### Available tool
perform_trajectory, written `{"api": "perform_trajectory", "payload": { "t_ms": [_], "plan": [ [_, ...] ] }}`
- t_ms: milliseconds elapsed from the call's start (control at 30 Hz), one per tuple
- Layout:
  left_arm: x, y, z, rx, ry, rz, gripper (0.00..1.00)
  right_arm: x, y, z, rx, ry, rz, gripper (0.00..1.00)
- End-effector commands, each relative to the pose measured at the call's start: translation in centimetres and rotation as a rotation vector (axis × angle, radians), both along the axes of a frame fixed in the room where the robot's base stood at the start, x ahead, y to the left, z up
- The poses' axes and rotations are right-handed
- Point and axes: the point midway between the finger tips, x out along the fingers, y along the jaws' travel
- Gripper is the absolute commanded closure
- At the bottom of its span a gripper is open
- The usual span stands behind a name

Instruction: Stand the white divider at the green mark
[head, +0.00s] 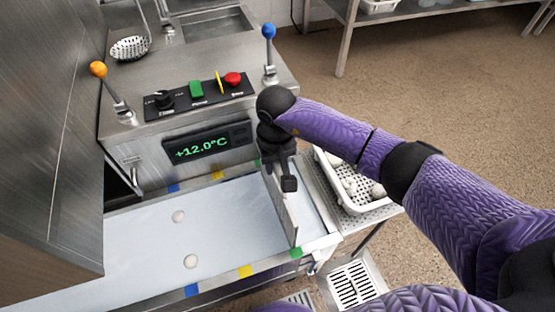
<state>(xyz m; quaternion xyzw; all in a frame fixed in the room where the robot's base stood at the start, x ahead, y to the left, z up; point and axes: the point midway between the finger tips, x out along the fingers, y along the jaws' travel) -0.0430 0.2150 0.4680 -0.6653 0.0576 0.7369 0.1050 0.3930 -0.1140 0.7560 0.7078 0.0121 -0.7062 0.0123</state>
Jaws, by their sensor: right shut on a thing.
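The divider (283,207) is a thin upright plate, looking grey-white, standing across the pale conveyor surface near its right end. Its near end is beside the green mark (296,253) on the front rail. My right gripper (288,182) comes down from above and is shut on the divider's top edge. The gripper and wrist hide part of the divider's far half. My left gripper is not in view.
Yellow (245,271) and blue (191,290) marks line the rails. A control panel (200,95) with levers stands behind. A white perforated basket (352,205) stands to the right.

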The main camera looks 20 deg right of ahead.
Motion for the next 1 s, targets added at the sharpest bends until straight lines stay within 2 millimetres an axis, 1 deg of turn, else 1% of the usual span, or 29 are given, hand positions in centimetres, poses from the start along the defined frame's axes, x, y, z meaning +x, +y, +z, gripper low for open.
{"api": "perform_trajectory", "payload": {
  "t_ms": [33, 267, 1000],
  "plan": [
    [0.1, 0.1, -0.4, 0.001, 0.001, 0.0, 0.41, 0.0, 0.0, -0.5, 0.001, 0.001, 0.0, 1.0],
    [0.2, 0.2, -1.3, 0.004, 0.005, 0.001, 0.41, 0.0, 0.0, -2.0, 0.001, 0.001, -0.001, 1.0],
    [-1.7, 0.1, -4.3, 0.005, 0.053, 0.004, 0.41, 0.1, 0.0, -7.0, 0.0, 0.0, 0.0, 1.0]
  ]
}}
